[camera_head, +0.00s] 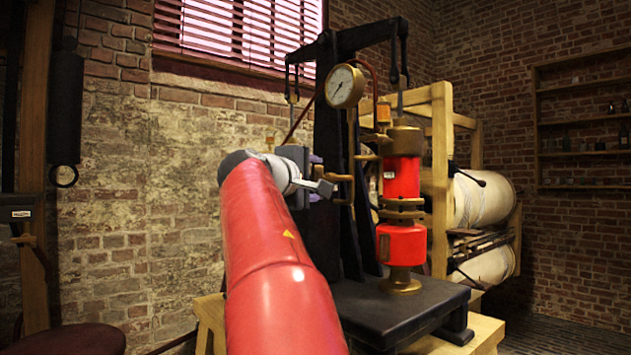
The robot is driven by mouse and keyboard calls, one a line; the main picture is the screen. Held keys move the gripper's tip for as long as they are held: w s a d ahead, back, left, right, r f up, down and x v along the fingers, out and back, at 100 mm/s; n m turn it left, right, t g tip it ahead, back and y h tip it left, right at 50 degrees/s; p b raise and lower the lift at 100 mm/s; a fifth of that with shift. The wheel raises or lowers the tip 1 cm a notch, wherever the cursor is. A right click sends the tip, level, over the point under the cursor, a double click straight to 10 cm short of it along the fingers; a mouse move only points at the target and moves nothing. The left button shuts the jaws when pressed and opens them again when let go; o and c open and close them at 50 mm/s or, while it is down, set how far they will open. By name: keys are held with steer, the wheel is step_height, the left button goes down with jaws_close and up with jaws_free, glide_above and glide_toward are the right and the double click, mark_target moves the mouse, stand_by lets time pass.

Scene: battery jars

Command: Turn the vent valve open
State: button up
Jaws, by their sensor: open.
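A brass fitting that looks like the vent valve (343,188) sits on the left side of the brass pipe below the round gauge (345,86). Its handle's angle is hard to make out. My gripper (322,176) is at the end of my red arm, just left of the fitting, with its jaws open. A grey finger points right towards the brass part. I cannot tell whether it touches. My arm and wrist hide part of the black frame behind and the area below the gripper.
The black upright frame (330,240) stands on a dark base (390,310) over a wooden bench. Red and brass cylinders (402,178) stand right of the valve. A wooden rack with large pale rolls (482,199) is behind. A dark cylinder (66,108) hangs at left.

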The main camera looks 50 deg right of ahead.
steer(key=b+v, duration=0.1)
steer(key=v, duration=0.5)
steer(key=shift+a, duration=0.3)
steer(key=shift+s, duration=0.1)
